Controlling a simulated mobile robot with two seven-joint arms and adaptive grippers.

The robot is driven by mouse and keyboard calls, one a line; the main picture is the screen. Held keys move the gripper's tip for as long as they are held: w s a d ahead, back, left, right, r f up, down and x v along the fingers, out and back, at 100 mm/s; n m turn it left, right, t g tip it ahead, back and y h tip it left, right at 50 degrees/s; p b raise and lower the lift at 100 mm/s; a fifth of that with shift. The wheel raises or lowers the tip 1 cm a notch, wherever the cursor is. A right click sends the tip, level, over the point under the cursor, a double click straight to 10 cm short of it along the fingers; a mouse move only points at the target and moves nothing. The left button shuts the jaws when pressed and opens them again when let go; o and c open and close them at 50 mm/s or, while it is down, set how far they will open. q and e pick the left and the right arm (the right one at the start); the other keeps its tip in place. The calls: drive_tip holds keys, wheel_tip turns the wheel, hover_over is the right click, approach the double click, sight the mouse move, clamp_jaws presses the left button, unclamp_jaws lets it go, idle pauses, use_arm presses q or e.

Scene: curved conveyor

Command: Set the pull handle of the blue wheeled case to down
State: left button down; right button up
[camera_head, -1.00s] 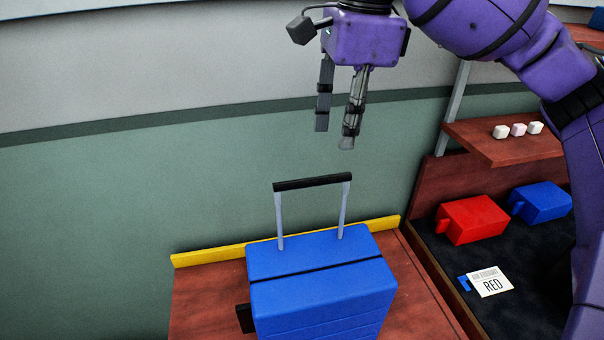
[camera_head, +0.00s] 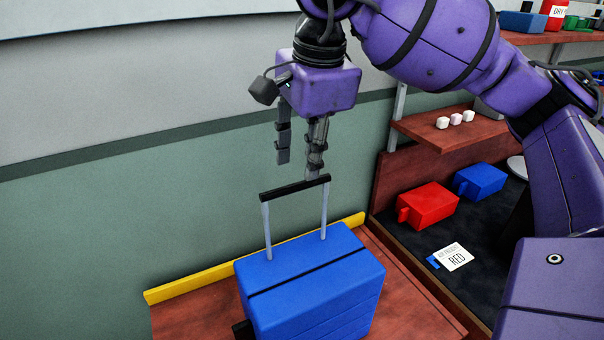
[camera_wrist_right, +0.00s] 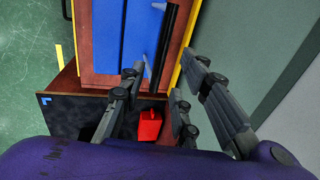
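The blue wheeled case (camera_head: 312,283) stands upright on a reddish-brown surface. Its pull handle (camera_head: 295,188) is up, with a black grip bar on two grey rods. In the head view my right gripper (camera_head: 299,168) points down just above the bar, open and empty. In the right wrist view the black bar (camera_wrist_right: 166,45) lies in the gap between the spread fingers of the right gripper (camera_wrist_right: 160,80). The case (camera_wrist_right: 135,40) shows beyond it. Whether a finger touches the bar cannot be told. My left gripper is not in view.
A yellow strip (camera_head: 160,291) runs along the surface's back edge by the green-grey wall. To the right are a red block (camera_head: 428,204), a blue block (camera_head: 480,181) and a card reading RED (camera_head: 456,257). A shelf (camera_head: 440,128) holds small white cubes.

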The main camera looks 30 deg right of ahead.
sight(301, 183)
drive_tip(key=shift+w+f, duration=0.25)
drive_tip(key=shift+f, duration=0.85)
drive_tip(key=shift+w+f, duration=0.2)
drive_tip(key=shift+f, duration=0.85)
drive_tip(key=shift+a, duration=0.1)
clamp_jaws()
